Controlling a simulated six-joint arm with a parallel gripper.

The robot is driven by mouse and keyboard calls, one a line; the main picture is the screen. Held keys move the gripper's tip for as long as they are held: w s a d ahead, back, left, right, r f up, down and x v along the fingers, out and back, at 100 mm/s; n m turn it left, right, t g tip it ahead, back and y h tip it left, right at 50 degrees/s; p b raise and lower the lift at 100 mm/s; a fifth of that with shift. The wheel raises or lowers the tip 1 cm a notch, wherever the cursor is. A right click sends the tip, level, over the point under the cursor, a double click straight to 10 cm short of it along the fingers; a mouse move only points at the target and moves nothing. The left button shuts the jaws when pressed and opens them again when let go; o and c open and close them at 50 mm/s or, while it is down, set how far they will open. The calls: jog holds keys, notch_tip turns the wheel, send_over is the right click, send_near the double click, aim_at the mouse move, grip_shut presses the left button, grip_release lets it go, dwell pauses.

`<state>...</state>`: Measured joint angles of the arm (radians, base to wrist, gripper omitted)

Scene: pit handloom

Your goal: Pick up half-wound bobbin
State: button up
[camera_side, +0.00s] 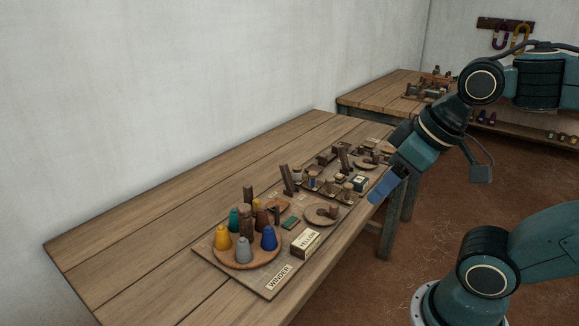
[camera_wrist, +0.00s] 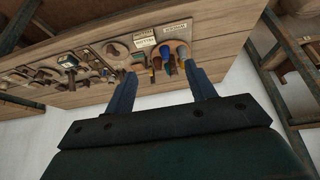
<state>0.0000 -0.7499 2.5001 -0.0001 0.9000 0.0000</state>
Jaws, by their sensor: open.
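Several small bobbin-like pieces stand in a wooden tray (camera_side: 352,199) near the middle of the bench; one pale-and-dark piece (camera_side: 312,181) is among them. I cannot tell which is the half-wound bobbin. A small round dish (camera_side: 312,216) in front of the tray holds a brown piece (camera_side: 333,211). My gripper (camera_side: 380,196) is in the side view at the bench's right edge, apart from the pieces. In the wrist view my gripper (camera_wrist: 160,70) has its two blue fingers spread with nothing held between them; the bench pieces show beyond, tilted and small.
A round wooden plate (camera_side: 232,264) holds several coloured thread cones. A box labelled YELLOW (camera_side: 305,243) and a WINDER label (camera_side: 279,278) lie beside it. Upright wooden pieces (camera_side: 289,180) stand behind. The bench's left part (camera_side: 130,240) is clear. Another bench (camera_side: 375,95) stands behind.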

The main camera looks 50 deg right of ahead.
jog(key=w+d+r+m+g, duration=0.1)
jog(key=w+d+r+m, duration=0.15)
jog(key=w, duration=0.35)
jog(key=w+d+r+m, duration=0.1)
jog(key=w+d+r, duration=0.15)
jog(key=w, duration=0.25)
jog(key=m+g, duration=0.5)
jog(key=m, duration=0.7)
send_over(313, 173)
notch_tip(313, 173, down, 17)
jog(key=shift+f+n, duration=0.2)
jog(key=shift+n, duration=0.05)
jog(key=shift+f, duration=0.1)
jog(key=shift+f, duration=4.2)
